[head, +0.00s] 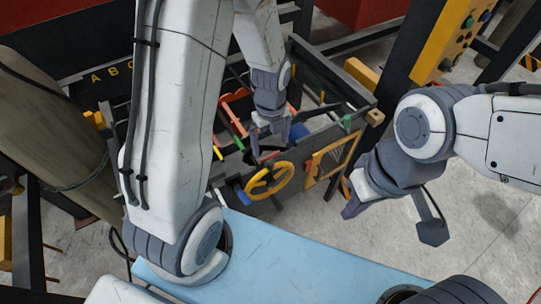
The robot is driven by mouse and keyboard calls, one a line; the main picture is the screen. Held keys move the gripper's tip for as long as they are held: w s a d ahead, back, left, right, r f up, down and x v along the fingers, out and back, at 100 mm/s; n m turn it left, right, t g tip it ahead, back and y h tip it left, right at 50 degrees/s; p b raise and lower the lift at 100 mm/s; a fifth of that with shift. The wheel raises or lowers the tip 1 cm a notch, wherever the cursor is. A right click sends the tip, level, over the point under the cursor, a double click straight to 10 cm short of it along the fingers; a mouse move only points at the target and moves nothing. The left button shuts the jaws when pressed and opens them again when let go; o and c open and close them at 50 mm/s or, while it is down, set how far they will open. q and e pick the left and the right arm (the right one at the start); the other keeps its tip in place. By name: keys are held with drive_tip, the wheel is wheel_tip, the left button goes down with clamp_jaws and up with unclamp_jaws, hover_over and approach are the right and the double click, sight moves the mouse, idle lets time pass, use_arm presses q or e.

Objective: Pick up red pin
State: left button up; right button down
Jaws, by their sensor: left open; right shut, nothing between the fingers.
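My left gripper (268,143) is open and points down over the dark frame, just above the yellow handwheel. Orange-red parts (236,97) lie inside the frame, left of my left gripper, and another small red piece (292,108) shows beside its wrist. I cannot tell which of these is the red pin. Nothing shows held in my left gripper. My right gripper (352,207) is shut and empty, to the right of the frame and above the floor. My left arm hides part of the frame's left side.
The dark frame (345,78) holds a yellow handwheel (269,180), a yellow-edged panel (332,158), and green and blue parts. A light blue surface (270,262) lies in front. A yellow button panel (452,38) stands at the upper right. Open floor (490,225) shows at the right.

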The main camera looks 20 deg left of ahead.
sight(270, 158)
use_arm(q)
wheel_tip(270, 158, down, 5)
drive_tip(key=shift+r+p, duration=0.1)
drive_tip(key=shift+p, duration=0.25)
drive_tip(key=f+p, duration=0.2)
drive_tip(key=f, duration=0.2)
drive_tip(key=shift+s+f, duration=0.2)
drive_tip(key=shift+f, duration=0.4)
drive_tip(key=c, duration=1.3)
